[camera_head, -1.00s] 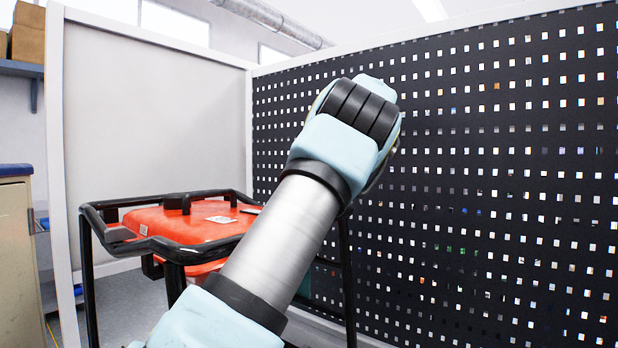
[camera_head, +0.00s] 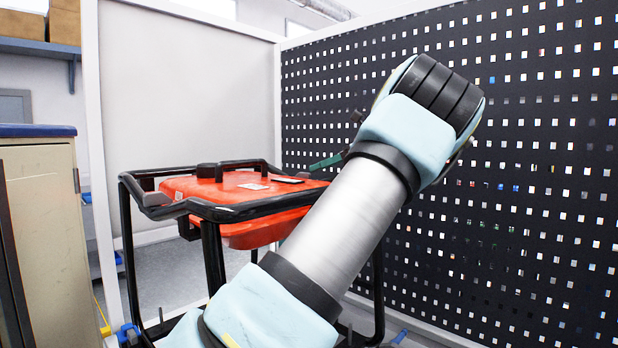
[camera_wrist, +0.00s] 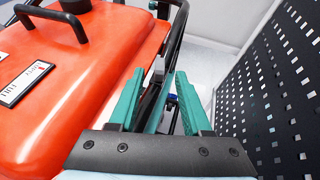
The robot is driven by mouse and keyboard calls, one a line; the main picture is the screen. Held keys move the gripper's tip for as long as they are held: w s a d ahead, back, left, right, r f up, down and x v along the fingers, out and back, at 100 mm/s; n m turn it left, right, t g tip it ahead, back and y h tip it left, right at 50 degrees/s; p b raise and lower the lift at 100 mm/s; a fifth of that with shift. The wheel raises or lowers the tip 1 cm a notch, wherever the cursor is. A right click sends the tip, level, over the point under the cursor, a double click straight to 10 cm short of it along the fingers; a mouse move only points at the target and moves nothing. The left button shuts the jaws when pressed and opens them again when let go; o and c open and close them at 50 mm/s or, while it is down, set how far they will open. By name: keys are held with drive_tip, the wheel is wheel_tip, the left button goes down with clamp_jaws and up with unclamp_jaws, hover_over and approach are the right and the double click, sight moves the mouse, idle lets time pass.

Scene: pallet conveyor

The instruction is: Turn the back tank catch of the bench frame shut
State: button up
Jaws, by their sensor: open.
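The red tank (camera_head: 232,189) sits inside the black tube bench frame (camera_head: 228,213). In the wrist view the red tank (camera_wrist: 85,75) fills the left side, with a dark cap, a handle and a label on top. My gripper (camera_wrist: 160,85) is open and empty, its two green fingers apart beside the tank's edge. A black frame tube and a small grey upright piece (camera_wrist: 158,68) show between and beyond the fingers; I cannot tell whether this piece is the back catch. In the head view one green finger (camera_head: 325,163) shows past my arm, which hides the tank's right side.
A black perforated panel (camera_head: 540,200) stands close on the right, also in the wrist view (camera_wrist: 280,90). A pale wall panel (camera_head: 190,90) is behind the frame. A beige cabinet (camera_head: 40,220) stands at the left. Floor shows between cabinet and frame.

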sight(302, 176)
drive_tip(key=b+x, duration=0.2)
drive_tip(key=x, duration=0.2)
drive_tip(key=shift+d+f, duration=0.1)
drive_tip(key=shift+f, duration=0.1)
drive_tip(key=shift+w+a, duration=0.2)
drive_tip(key=shift+a, duration=0.2)
clamp_jaws()
